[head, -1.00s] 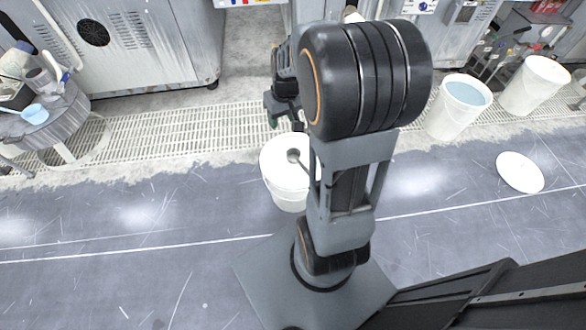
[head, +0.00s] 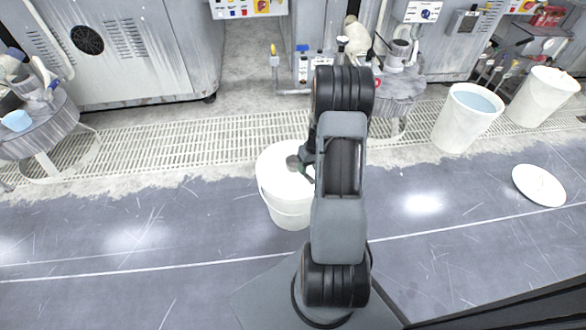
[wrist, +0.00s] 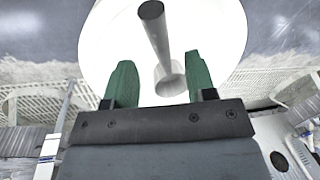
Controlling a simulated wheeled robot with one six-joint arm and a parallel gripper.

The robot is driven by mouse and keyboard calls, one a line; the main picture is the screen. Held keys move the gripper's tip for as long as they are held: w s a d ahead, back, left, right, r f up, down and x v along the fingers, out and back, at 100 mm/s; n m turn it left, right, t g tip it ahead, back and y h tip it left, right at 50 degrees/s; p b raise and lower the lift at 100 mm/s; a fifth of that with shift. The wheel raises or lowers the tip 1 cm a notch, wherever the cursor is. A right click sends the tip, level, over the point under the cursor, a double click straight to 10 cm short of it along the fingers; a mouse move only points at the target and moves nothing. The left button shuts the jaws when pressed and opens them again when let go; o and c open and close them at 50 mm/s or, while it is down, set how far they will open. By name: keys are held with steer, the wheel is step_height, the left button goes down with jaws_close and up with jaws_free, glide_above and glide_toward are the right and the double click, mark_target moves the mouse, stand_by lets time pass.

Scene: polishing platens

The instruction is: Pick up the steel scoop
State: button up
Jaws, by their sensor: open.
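The grey steel scoop (head: 293,162) lies on top of a white bucket (head: 288,211) in the head view, partly hidden by my arm. In the wrist view the scoop's handle (wrist: 158,36) runs from the top of the picture down to its wider end, over the bucket's white top (wrist: 212,35). My gripper (wrist: 159,70) is open, with its two green fingers apart. The scoop shows between the fingers, with a visible gap on each side. In the head view my gripper (head: 307,158) is close beside the scoop, mostly hidden by the arm.
A bucket of bluish liquid (head: 466,120) and another white bucket (head: 541,98) stand at right. A white lid (head: 539,186) lies on the floor. A round platen table (head: 38,132) holding a light-blue scoop (head: 16,121) is at left. Floor left of the near bucket is clear.

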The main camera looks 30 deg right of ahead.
steer(key=shift+a+f+b, duration=0.25)
steer(key=shift+f+b, duration=0.25)
steer(key=shift+f, duration=0.6)
steer(key=shift+a+f+b, duration=0.2)
steer(key=shift+f+b, duration=0.3)
steer(key=shift+f, duration=0.55)
steer(key=shift+a+f+b, duration=0.25)
steer(key=shift+f+b, duration=0.25)
steer(key=shift+f, duration=0.6)
steer(key=shift+r, duration=0.1)
steer(key=shift+c, duration=0.4)
jaws_close()
